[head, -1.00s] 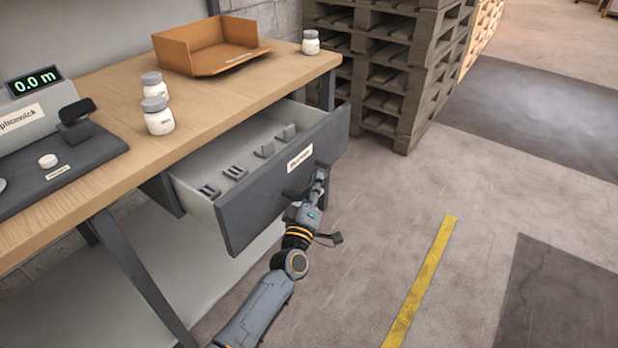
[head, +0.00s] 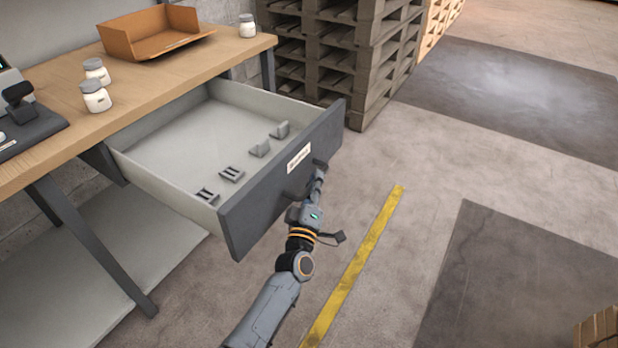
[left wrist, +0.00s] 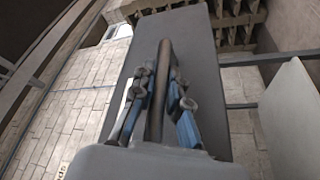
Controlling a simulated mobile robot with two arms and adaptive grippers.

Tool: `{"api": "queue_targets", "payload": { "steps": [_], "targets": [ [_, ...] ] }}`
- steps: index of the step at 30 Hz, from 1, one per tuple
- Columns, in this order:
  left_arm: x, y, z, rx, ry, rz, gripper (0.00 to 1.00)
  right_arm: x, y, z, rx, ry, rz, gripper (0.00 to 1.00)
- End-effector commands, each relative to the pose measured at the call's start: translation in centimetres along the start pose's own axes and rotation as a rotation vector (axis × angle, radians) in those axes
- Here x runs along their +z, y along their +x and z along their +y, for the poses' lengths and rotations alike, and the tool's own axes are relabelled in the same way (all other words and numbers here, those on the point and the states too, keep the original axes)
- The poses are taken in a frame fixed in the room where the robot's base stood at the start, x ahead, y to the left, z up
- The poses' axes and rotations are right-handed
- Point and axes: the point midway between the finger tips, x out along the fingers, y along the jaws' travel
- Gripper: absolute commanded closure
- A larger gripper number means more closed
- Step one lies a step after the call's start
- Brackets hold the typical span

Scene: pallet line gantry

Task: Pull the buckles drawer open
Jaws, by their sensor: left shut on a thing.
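The drawer (head: 262,204) under the workbench stands far out, with a dark grey front and a small white label (head: 299,157) too blurred to read. Several small grey metal pieces (head: 231,174), which look like buckles, lie in a row near its front; the rest of its pale floor is bare. My left gripper (head: 318,176) is at the drawer front. In the left wrist view, its fingers (left wrist: 160,98) are shut on the drawer's bar handle (left wrist: 159,85), one on each side. My right gripper is out of view.
The wooden benchtop (head: 160,84) holds an orange-brown open tray (head: 150,42), white-lidded jars (head: 95,97) and a dark device at left. Stacked pallets (head: 345,60) stand behind the drawer.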

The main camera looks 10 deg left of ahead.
Motion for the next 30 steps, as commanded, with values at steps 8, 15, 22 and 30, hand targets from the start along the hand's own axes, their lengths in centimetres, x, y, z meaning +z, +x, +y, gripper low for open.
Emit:
{"api": "queue_targets", "payload": {
  "steps": [8,15,22,30],
  "targets": [
    [0.72,-0.33,0.36,-0.002,-0.001,-0.002,1.0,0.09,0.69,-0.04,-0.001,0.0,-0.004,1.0],
    [0.73,-0.34,0.37,-0.002,-0.001,-0.001,1.0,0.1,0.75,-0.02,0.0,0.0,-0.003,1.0],
    [0.68,-0.33,0.35,-0.002,0.0,0.0,0.65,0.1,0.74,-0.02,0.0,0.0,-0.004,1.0],
    [0.61,-0.29,0.41,-0.001,0.0,0.001,0.63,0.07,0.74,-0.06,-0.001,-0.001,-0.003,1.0]
  ]
}}
